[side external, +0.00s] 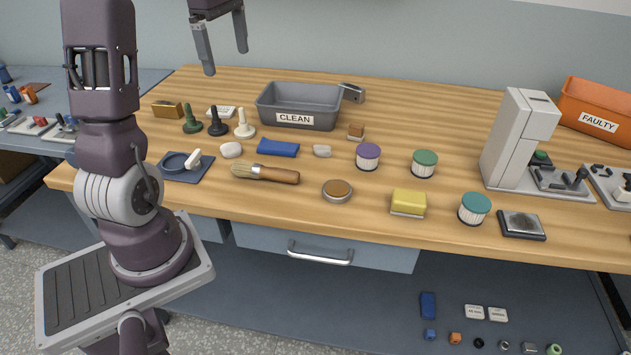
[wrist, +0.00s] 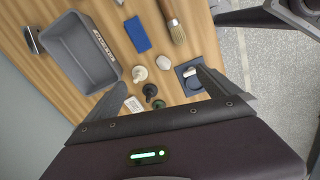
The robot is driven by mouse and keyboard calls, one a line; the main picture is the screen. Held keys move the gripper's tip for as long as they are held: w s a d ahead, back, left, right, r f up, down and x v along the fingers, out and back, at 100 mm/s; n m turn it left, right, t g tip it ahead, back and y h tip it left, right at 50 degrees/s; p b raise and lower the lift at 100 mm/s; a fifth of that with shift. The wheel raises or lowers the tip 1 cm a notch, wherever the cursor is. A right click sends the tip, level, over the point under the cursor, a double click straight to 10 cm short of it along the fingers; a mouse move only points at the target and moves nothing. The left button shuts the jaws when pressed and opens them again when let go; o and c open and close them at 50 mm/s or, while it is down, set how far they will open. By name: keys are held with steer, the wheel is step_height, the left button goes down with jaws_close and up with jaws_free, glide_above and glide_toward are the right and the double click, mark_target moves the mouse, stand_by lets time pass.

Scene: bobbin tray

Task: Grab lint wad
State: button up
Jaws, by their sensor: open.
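Two small pale lumps lie on the wooden bench, and I cannot tell for sure which is the lint wad. A whitish rounded lump (side external: 231,150) lies left of the blue folded block, above the brush; it also shows in the wrist view (wrist: 190,54). A greyer lump (side external: 322,151) lies right of the blue block, in front of the CLEAN bin. My gripper (side external: 225,61) is open and empty, high above the back left of the bench, apart from both lumps. In the wrist view its fingers (wrist: 160,83) are spread wide.
The grey CLEAN bin (side external: 271,107) stands at the back. White (side external: 244,125), black (side external: 217,123) and green (side external: 192,122) upright pegs stand near the whitish lump. The blue block (side external: 278,148), brush (side external: 265,174) and dark pad (side external: 199,171) lie close by. Several ribbed spools stand to the right.

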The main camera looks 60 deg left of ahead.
steer(key=s+d+r+m+t, duration=0.1)
steer(key=s+d+m, duration=0.1)
steer(key=d+m, duration=0.5)
steer(key=s+d+r+m+t, duration=0.1)
steer(key=d+m, duration=0.7)
steer(key=d, duration=0.9)
steer(key=shift+s+r+t, duration=0.35)
steer(key=shift+r+t, duration=0.25)
steer(key=s+d+f+m, duration=0.1)
steer(key=s+d+m, duration=0.1)
steer(key=m, duration=0.1)
steer(key=s+d+f+m+t, duration=0.1)
steer(key=s+d+m, duration=0.2)
steer(key=s+d+f+m, duration=0.2)
steer(key=m, duration=0.1)
steer(key=shift+s+d+t, duration=0.35)
steer(key=shift+t, duration=0.05)
steer(key=shift+c, duration=0.4)
steer(key=shift+s+d+f+m, duration=0.2)
steer(key=shift+s+m, duration=0.1)
steer(key=shift+m, duration=0.1)
steer(key=c, duration=0.5)
steer(key=shift+c, duration=0.2)
